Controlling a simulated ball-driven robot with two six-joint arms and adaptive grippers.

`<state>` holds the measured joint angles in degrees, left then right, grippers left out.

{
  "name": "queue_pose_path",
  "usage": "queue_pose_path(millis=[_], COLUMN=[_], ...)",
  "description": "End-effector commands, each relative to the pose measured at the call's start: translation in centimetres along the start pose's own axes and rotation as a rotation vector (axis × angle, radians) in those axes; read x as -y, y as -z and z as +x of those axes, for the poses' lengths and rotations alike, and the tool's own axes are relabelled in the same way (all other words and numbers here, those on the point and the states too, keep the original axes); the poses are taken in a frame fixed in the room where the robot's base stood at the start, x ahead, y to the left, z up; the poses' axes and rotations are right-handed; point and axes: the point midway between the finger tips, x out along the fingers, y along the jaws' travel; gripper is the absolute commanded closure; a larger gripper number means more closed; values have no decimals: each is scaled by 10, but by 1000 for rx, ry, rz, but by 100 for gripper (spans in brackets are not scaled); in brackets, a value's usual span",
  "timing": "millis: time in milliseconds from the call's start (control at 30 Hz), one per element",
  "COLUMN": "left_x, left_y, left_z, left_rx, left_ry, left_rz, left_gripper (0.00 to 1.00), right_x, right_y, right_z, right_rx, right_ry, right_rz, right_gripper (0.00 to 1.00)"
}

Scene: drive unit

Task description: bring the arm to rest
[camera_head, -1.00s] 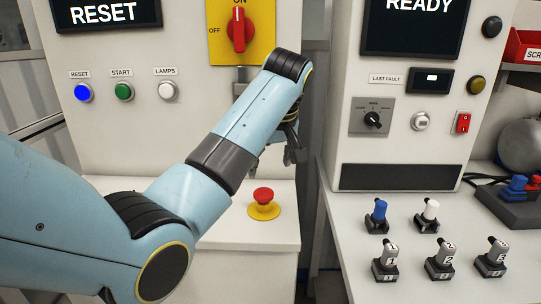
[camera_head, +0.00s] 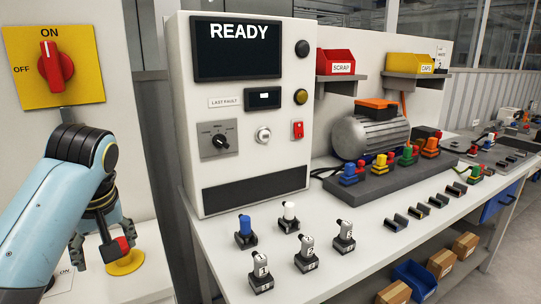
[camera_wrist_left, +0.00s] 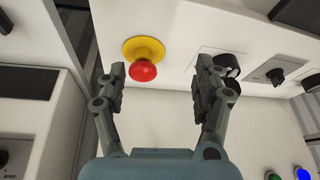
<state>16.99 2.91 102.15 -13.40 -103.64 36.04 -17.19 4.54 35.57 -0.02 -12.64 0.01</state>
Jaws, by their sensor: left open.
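My left arm (camera_head: 60,195) comes in from the left in the head view. Its gripper (camera_head: 103,245) hangs in front of the cabinet with the red rotary switch. In the left wrist view the gripper (camera_wrist_left: 165,82) is open, with nothing between its fingers. A red emergency button on a yellow base (camera_head: 126,262) lies by the fingers in the head view, partly hidden by one of them. In the left wrist view the red button (camera_wrist_left: 143,70) shows beyond the left fingertip; I cannot tell whether they touch. My right gripper is not in view.
A red rotary switch (camera_head: 55,68) is on a yellow plate above my arm. A cabinet with a READY screen (camera_head: 238,47) stands right of a gap.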

Motion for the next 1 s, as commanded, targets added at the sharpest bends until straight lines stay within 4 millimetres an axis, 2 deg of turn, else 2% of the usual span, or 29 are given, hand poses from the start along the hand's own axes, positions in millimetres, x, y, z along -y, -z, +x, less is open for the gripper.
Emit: queue_pose_path(millis=[33,100,200,300,500,800,833,1000], left_x=[19,42,66,84,112,141,138,132], left_y=[-31,-67,-108,-138,-181,-228,-229,-239], left_z=[11,16,15,9,-8,-41,-25,28], left_rx=[9,10,11,10,9,5,9,26], left_ry=[-9,-38,-77,-106,-153,-220,-216,-208], left_rz=[77,197,337,440,595,779,774,768], left_gripper=[31,31,31,31,31,31,31,31], right_x=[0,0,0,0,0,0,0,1], right_y=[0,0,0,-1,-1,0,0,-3], right_z=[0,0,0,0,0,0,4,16], right_rx=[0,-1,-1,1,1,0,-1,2], right_ry=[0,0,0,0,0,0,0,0], right_rz=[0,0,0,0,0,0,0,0], right_gripper=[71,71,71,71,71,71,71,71])
